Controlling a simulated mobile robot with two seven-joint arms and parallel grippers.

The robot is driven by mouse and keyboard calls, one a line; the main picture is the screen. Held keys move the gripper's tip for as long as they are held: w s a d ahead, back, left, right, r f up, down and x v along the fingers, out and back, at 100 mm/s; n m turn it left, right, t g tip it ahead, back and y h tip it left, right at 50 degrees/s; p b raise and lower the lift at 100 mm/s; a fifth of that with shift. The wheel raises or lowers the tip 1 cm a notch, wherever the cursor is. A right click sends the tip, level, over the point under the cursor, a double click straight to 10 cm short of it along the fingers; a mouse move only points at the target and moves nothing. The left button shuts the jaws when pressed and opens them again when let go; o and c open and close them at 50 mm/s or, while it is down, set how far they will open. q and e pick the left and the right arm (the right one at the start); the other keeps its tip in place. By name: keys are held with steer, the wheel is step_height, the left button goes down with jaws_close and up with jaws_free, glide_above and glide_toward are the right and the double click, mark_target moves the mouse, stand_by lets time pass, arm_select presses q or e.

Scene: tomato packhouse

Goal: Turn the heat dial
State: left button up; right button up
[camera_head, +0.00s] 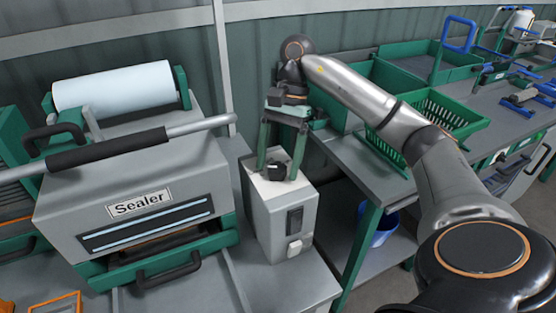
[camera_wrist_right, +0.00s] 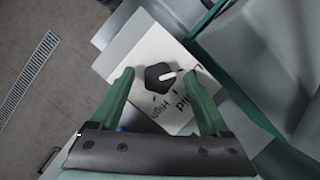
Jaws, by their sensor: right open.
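The heat dial (camera_head: 277,170) is a black knob on the pale top of a grey control box (camera_head: 283,218), right of the sealer. In the right wrist view the dial (camera_wrist_right: 160,77) has a white pointer aimed to the right, on a white plate (camera_wrist_right: 152,50) with partly hidden lettering that includes "High". My right gripper (camera_head: 282,160) points down over the box with its green fingers apart, one on each side of the dial. In the wrist view the right gripper (camera_wrist_right: 162,85) shows clear gaps between fingers and knob. My left gripper is not in view.
The sealer (camera_head: 140,200), with a roll (camera_head: 115,88) and a long bar handle (camera_head: 108,148), stands close on the left. A table (camera_head: 375,180) with green crates (camera_head: 433,115) stands on the right. A blue bucket (camera_head: 381,228) is below it.

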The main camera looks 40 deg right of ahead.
steer(key=shift+c, duration=0.4)
jaws_close()
